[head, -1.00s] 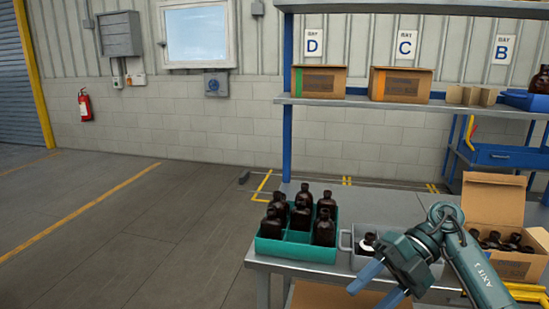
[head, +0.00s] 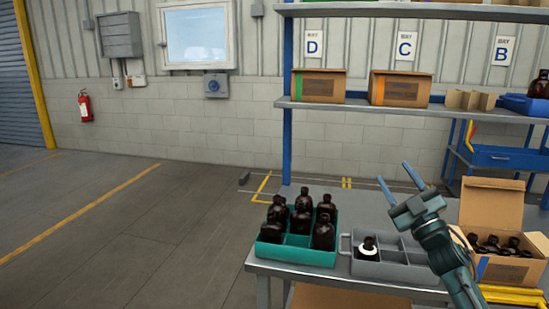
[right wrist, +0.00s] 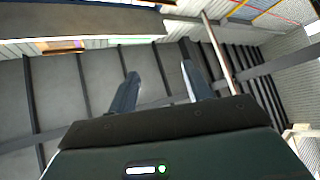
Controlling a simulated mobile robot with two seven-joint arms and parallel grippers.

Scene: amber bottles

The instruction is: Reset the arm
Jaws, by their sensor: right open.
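My right gripper (head: 396,180) is raised above the right part of the table, with its two fingers spread and nothing between them. In the right wrist view its fingers (right wrist: 158,85) also stand apart and empty. Below it, a grey divided tray (head: 372,268) holds one dark bottle with a white label (head: 368,249); its other visible compartments look empty. To the left, a teal crate (head: 297,253) holds several amber bottles (head: 303,215). My left gripper is not in view.
An open cardboard box (head: 510,270) with several dark bottles stands right of the tray, beside my right arm. A shelf (head: 350,102) with cardboard boxes (head: 400,88) spans above the back of the table (head: 340,200). The floor at left is clear.

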